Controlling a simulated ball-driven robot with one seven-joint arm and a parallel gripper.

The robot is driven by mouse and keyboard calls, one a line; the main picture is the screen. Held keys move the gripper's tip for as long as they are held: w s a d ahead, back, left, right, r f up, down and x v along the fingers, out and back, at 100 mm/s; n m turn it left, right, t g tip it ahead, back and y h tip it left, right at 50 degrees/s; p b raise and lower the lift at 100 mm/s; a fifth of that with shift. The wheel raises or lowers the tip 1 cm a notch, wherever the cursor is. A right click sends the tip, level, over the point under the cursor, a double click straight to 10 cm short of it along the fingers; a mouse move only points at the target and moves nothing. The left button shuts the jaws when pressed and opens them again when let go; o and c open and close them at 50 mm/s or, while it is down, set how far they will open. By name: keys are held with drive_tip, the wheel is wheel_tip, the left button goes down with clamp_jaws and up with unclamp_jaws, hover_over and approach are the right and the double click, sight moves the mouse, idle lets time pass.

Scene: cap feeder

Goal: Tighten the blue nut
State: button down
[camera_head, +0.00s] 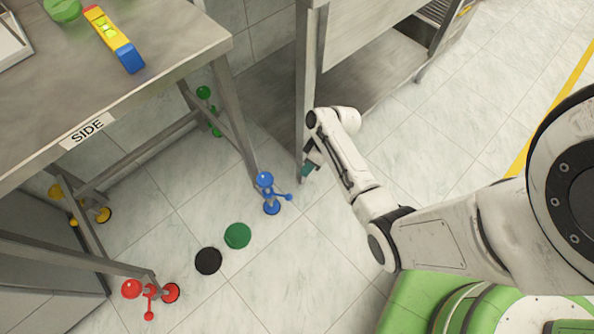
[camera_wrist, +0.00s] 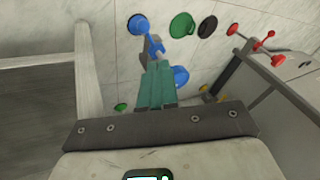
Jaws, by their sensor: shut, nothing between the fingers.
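The blue nut (camera_head: 281,193) is on the table leg near the floor, with a small blue ball on its side arm. A larger blue ball (camera_head: 265,179) is above it and a blue foot disc (camera_head: 272,209) below. In the wrist view the blue nut (camera_wrist: 154,46) shows just beyond my fingertips, with the blue disc (camera_wrist: 137,25) farther off and the blue ball (camera_wrist: 180,76) to the right. My gripper (camera_head: 306,170), also in the wrist view (camera_wrist: 158,65), has teal fingers closed together and empty. It is right of the nut; whether it touches is unclear.
The steel table (camera_head: 170,70) marked SIDE carries a spirit level (camera_head: 114,40). Its other feet have red (camera_head: 171,292), yellow (camera_head: 103,215) and green (camera_head: 204,93) parts. Black (camera_head: 208,261) and green (camera_head: 237,235) discs lie on the floor. A second metal frame (camera_head: 307,90) stands close behind my gripper.

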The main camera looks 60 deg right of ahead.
sight(277, 195)
drive_tip(key=d+f+t+b, duration=0.1)
drive_tip(key=d+f+b, duration=0.3)
drive_tip(key=d+f, duration=0.3)
drive_tip(key=shift+s+f+t, duration=0.3)
drive_tip(key=shift+f+t, duration=0.1)
drive_tip(key=shift+f, duration=0.25)
drive_tip(key=shift+d, duration=0.1)
drive_tip(key=w+a+f+b, duration=0.3)
drive_tip(key=a+f+b, duration=0.3)
drive_tip(key=a+f, duration=0.2)
drive_tip(key=shift+w+f+y, duration=0.3)
drive_tip(key=shift+w+f, duration=0.1)
drive_tip(key=shift+f, duration=0.15)
drive_tip(key=shift+a+m, duration=0.15)
drive_tip(key=shift+m, duration=0.15)
